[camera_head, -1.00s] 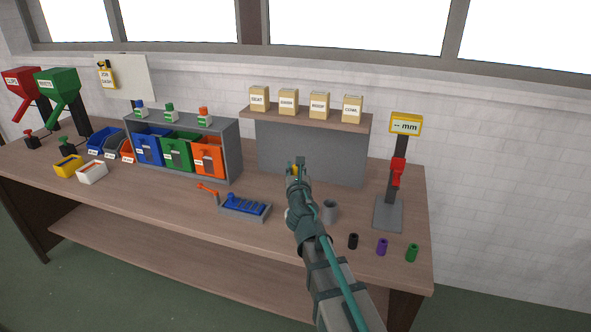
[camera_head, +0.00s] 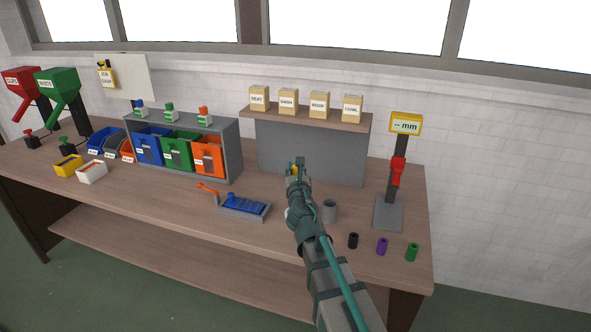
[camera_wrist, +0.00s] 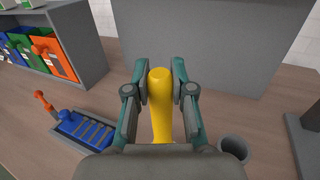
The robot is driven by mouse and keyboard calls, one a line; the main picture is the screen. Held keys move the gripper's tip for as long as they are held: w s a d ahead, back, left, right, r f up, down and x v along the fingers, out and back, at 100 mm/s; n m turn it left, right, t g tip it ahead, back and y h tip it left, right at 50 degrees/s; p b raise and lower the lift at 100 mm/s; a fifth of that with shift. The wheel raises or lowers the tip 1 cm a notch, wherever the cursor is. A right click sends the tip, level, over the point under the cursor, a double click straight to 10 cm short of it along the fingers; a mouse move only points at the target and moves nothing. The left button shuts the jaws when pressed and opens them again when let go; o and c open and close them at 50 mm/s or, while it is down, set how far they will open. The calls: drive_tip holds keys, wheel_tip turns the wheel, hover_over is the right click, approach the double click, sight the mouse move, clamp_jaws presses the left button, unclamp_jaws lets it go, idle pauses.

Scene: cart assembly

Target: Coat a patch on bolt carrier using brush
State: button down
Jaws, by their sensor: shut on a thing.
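My gripper (camera_head: 297,168) is over the right half of the bench. In the wrist view its fingers (camera_wrist: 161,88) are closed on the yellow handle of the brush (camera_wrist: 161,100). The handle's rounded end shows; the bristles are hidden. The bolt carrier appears to be the grey tray with a blue slotted inside (camera_head: 256,216), left of my gripper on the bench. It also shows at the lower left of the wrist view (camera_wrist: 93,136). My gripper and the brush are apart from it. A coated patch cannot be made out.
A grey cup (camera_head: 329,211) stands right of my gripper. An orange-handled lever (camera_head: 207,188) is at the tray's left end. Farther right are a gauge stand (camera_head: 388,214) and black, purple and green cylinders (camera_head: 382,247). A grey panel with a shelf (camera_head: 310,150) stands behind.

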wheel_tip(320, 180, up, 7)
drive_tip(key=p, duration=0.7)
idle(0.4)
idle(0.5)
